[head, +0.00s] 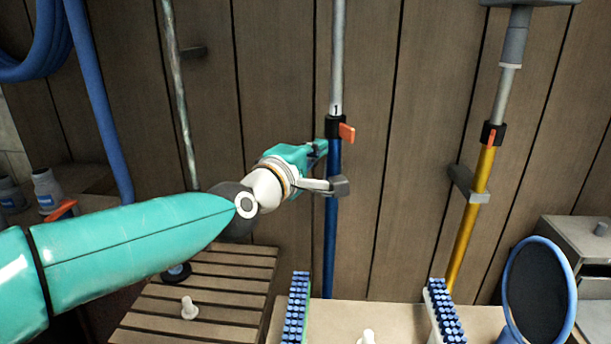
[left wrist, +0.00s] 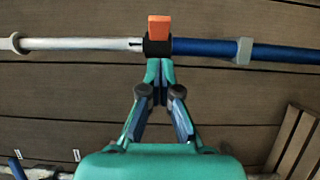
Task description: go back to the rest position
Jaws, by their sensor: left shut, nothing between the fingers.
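My left gripper (head: 322,147) reaches in from the left toward the plank wall. In the left wrist view its fingertips (left wrist: 160,66) are together with nothing between them. They are right at the black clamp (left wrist: 158,46) of a blue and silver pole (head: 332,232). I cannot tell whether they touch it. The clamp has an orange lever (head: 347,132). The pole stands upright in a grey wall clip (head: 341,186). My right gripper is not in view.
A yellow pole (head: 470,220) hangs on the wall at the right. A slatted wooden top (head: 235,262), blue-bristled brushes (head: 297,308) and a blue-rimmed net (head: 538,290) are below. A blue hose (head: 98,100) hangs at the left. Bottles (head: 46,188) stand on a shelf.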

